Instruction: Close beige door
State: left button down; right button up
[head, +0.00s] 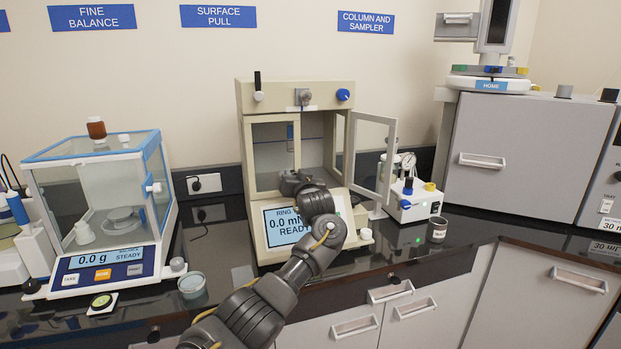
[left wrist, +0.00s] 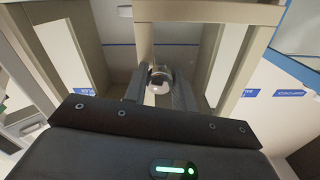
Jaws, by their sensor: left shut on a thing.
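A beige cabinet (head: 295,97) stands at the back of the counter under the "SURFACE PULL" sign. Its left glazed beige door (head: 270,152) lies across the left half of the front and looks flush or nearly so. Its right glazed door (head: 372,150) stands swung out to the right. My left gripper (head: 293,180) is at the lower middle of the cabinet front, by the left door's inner edge. In the left wrist view, its fingers (left wrist: 158,90) are shut on a small round pale knob (left wrist: 159,76) by a beige post. The arm hides part of this in the head view.
A blue-edged glass balance (head: 105,190) stands to the left, with a small dish (head: 191,284) in front. A white device (head: 413,202) and a small cup (head: 438,228) stand right of the open door. A large grey oven-like unit (head: 520,140) is further right.

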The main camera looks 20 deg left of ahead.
pick_arm(q)
jog(key=c, duration=1.5)
grip_release()
jog(key=shift+c, duration=0.2)
jog(key=o, duration=0.4)
jog(key=b+v, duration=0.2)
jog(key=v, duration=0.8)
jog(key=shift+s+d, duration=0.2)
jog(key=shift+s, duration=0.15)
